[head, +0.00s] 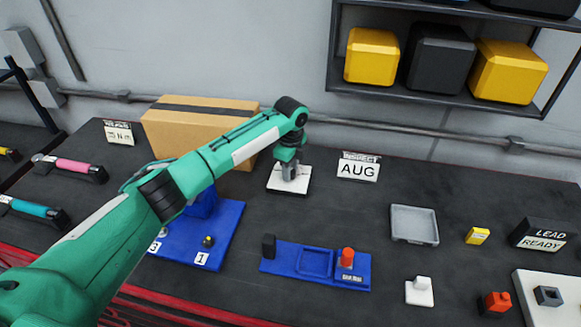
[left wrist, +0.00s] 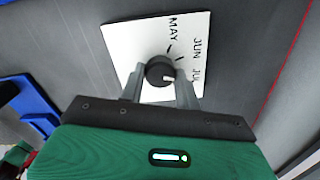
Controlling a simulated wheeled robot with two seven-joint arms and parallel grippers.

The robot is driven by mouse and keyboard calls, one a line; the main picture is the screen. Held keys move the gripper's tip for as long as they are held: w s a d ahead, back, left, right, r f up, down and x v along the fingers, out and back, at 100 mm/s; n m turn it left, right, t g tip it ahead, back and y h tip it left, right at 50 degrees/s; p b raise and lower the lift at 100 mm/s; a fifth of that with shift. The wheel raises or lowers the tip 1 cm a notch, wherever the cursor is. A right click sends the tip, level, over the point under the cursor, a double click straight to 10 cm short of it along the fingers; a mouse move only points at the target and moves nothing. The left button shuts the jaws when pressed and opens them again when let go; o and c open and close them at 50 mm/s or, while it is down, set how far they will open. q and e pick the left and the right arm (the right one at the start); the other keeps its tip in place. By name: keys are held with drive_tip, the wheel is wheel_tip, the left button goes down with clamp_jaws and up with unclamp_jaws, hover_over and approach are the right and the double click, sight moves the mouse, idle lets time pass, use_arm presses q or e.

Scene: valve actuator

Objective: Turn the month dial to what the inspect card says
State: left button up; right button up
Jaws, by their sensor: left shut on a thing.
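The inspect card (head: 358,168) stands behind the dial on the right and reads AUG. The month dial is a white square plate (head: 299,187) with a dark round knob (left wrist: 160,71) at its middle. In the left wrist view, MAY, JUN and part of a further label show on the plate. The knob's white mark points toward the lower right, away from MAY. My left gripper (head: 291,176) comes down from above and is shut on the knob, one finger on each side. It hides part of the plate, so the other labels cannot be read. My right gripper is not in view.
A cardboard box (head: 185,125) stands behind my left arm. A blue tray with a red knob (head: 347,258) lies in front. A grey tray (head: 414,224), a yellow block (head: 477,236) and a LEAD READY sign (head: 541,237) are at the right.

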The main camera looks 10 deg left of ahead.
use_arm(q)
drive_tip(key=m, duration=0.4)
drive_tip(key=shift+m, duration=2.2)
drive_tip(key=o, duration=1)
wheel_tip(320, 180, up, 14)
drive_tip(key=b, duration=0.4)
drive_tip(key=shift+b, duration=0.3)
